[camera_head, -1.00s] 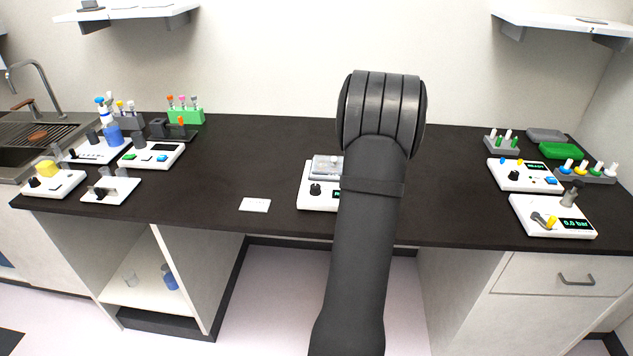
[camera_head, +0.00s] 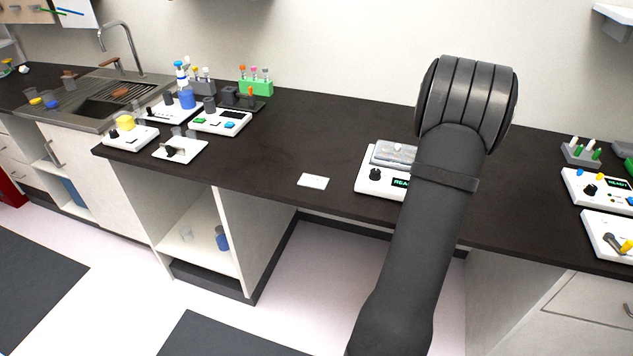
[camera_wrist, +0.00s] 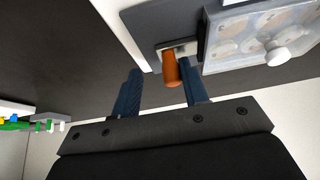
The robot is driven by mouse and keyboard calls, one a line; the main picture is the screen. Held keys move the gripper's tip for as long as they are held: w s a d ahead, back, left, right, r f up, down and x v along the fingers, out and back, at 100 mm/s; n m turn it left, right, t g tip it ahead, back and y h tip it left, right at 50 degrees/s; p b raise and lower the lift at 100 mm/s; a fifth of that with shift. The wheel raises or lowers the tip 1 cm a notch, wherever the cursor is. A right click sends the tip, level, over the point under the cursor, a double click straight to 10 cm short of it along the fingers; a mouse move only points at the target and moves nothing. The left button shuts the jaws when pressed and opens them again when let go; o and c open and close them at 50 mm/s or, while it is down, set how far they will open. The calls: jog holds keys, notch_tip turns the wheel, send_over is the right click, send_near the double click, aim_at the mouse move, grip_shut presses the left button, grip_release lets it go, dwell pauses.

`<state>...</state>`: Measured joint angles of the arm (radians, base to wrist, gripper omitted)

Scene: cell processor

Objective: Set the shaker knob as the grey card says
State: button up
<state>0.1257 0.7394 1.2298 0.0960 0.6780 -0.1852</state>
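The device I take for the shaker is a white unit (camera_head: 366,187) on the bench, with a black knob (camera_head: 375,174) at its front left and a lit display reading "REA…", cut off by my arm. A clear-lidded plate (camera_head: 394,153) sits on top; in the wrist view a clear plate with round wells (camera_wrist: 240,38) shows. A small pale card (camera_head: 313,181) lies left of the unit; its writing is too small to read. My gripper (camera_wrist: 160,72) is open, its blue fingers on either side of an orange handle (camera_wrist: 171,70), with gaps visible. My arm hides the gripper in the head view.
At left stand several white devices (camera_head: 220,121), a green tube rack (camera_head: 256,87) and a sink (camera_head: 110,98). At right are two more white devices (camera_head: 600,190) and a grey rack (camera_head: 580,153). The bench between the left devices and the card is clear.

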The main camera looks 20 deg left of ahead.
aim_at(375, 170)
dwell(0.4)
jog(key=shift+o, duration=1.3)
jog(key=shift+a+r, duration=0.1)
jog(key=shift+r, duration=0.05)
jog(key=a+r+n, duration=0.1)
jog(key=a+r, duration=0.1)
jog(key=s+a+r+n+g, duration=0.1)
jog(key=a+r+n, duration=0.1)
jog(key=a, duration=0.1)
jog(key=s+a+r+n, duration=0.1)
jog(key=a+r, duration=0.1)
jog(key=shift+a+n+g, duration=0.3)
jog(key=shift+n+g, duration=0.1)
jog(key=s+a+r+n+g, duration=0.4)
jog(key=s+a+r+n, duration=0.2)
jog(key=s+a+r, duration=0.25)
notch_tip(375, 170, down, 16)
jog(key=shift+w+f, duration=0.15)
jog(key=shift+f, duration=0.05)
jog(key=c, duration=1)
